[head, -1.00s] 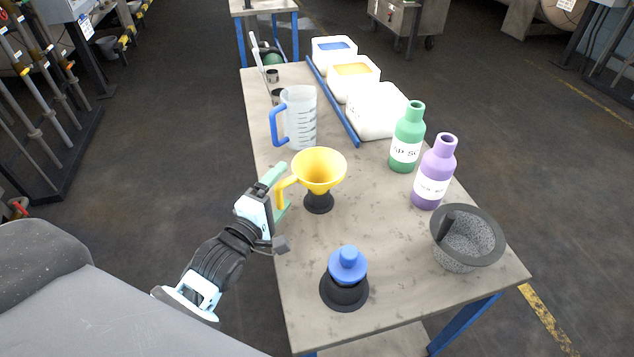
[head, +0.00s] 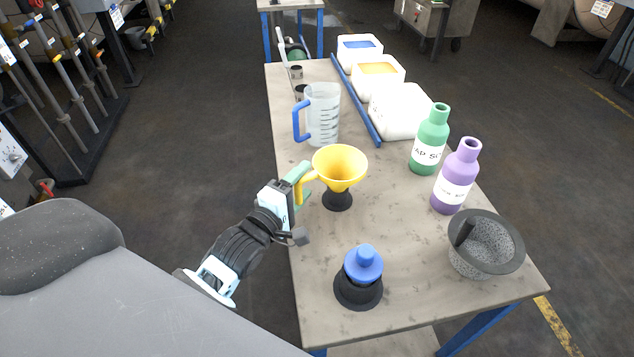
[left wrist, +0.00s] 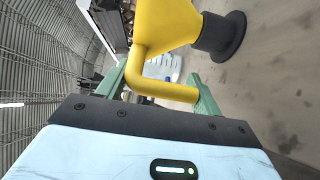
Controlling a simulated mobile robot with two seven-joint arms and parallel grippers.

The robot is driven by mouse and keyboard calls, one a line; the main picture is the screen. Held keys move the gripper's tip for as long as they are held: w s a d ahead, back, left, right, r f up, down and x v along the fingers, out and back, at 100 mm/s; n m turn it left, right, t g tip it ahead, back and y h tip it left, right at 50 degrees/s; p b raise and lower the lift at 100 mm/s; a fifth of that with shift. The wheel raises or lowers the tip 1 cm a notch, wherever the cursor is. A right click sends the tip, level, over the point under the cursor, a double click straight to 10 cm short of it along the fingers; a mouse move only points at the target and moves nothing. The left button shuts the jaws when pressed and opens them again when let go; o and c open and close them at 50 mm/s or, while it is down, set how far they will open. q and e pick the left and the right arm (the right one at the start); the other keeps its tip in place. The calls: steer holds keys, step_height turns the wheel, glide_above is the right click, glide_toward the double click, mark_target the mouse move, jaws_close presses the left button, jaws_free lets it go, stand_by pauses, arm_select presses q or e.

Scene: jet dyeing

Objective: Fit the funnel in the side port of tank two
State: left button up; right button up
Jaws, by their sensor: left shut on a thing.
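The yellow funnel (head: 340,165) stands upright with its spout at a black stand (head: 337,200) on the table. My left gripper (head: 302,186) is shut on the funnel's handle, at the left of the cone. In the left wrist view the yellow handle (left wrist: 160,88) lies between the green fingers, and the black stand (left wrist: 222,38) is around the spout's lower end. The side port of tank two cannot be made out in these views. My right gripper is not in view.
The table (head: 315,285) also holds a measuring jug (head: 323,115), a green bottle (head: 430,140), a purple bottle (head: 457,177), a mortar (head: 485,245), a blue-topped item on a black base (head: 362,275) and white containers (head: 398,110). Open floor lies left of the table.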

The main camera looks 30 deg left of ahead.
arm_select(q)
steer(key=r, duration=0.3)
steer(key=r+p, duration=0.1)
steer(key=r, duration=0.5)
steer(key=shift+s+d+r, duration=0.2)
steer(key=shift+s+r, duration=0.05)
steer(key=shift+r, duration=0.15)
steer(key=s+d+n+y+p, duration=0.1)
steer(key=s+d, duration=0.3)
steer(key=s, duration=0.4)
steer(key=shift+s+r+y, duration=0.4)
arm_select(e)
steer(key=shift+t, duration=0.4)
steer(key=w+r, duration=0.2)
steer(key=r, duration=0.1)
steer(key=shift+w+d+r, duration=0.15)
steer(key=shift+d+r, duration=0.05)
arm_select(q)
steer(key=shift+d, duration=0.1)
